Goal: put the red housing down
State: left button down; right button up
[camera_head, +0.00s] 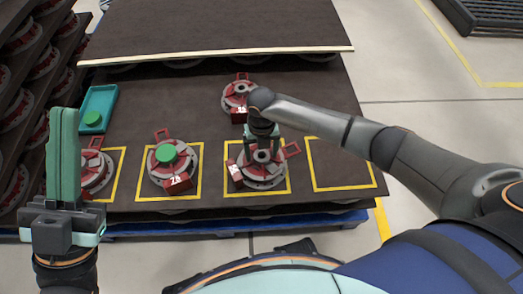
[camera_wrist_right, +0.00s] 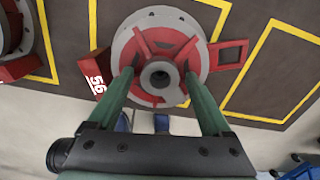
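The red housing (camera_head: 262,166), a grey round flange with red ribs, a red handle and a numbered red block, is at the third yellow square from the left. It also shows in the right wrist view (camera_wrist_right: 160,100). My right gripper (camera_head: 262,135) points down over it, its two green fingers (camera_wrist_right: 160,75) on either side of the central hub and seemingly against it. Whether its underside rests fully on the surface is hidden. My left gripper (camera_head: 63,112) is upright at the left, empty, with its fingers together.
Other housings stand in the first square (camera_head: 98,175), the second square (camera_head: 172,180) with a green cap on top, and behind (camera_head: 236,104). The right yellow square (camera_head: 340,165) is empty. A teal tray (camera_head: 98,98) holds a green part. A rack (camera_head: 22,110) stands left.

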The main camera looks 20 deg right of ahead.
notch_tip(320, 180, up, 12)
jog(key=p, duration=0.5)
jog(key=w+a+r+m+t+y, duration=0.1)
jog(key=a+r+m+t+y, duration=0.1)
jog(key=a+m+t+y, duration=0.65)
jog(key=a+r+m+t, duration=0.25)
jog(key=a+r, duration=0.25)
jog(key=r, duration=0.3)
pick_arm(q)
jog(key=shift+m, duration=0.6)
jog(key=r, duration=0.5)
jog(key=shift+a+r, duration=0.25)
jog(key=shift+r, duration=0.05)
pick_arm(e)
jog(key=s+d+r+m+t+y, duration=0.3)
jog(key=s+d+r+m+t, duration=0.2)
jog(key=r, duration=0.8)
jog(key=s+d+r+m+t+y, duration=0.4)
jog(key=s+d+r+m+t, duration=0.1)
jog(key=s+r, duration=0.7)
jog(key=shift+d+r+t, duration=0.5)
jog(key=shift+r+t, duration=0.1)
jog(key=shift+r, duration=0.1)
pick_arm(q)
jog(key=shift+s+a, duration=0.1)
pick_arm(e)
jog(key=shift+w+a, duration=0.1)
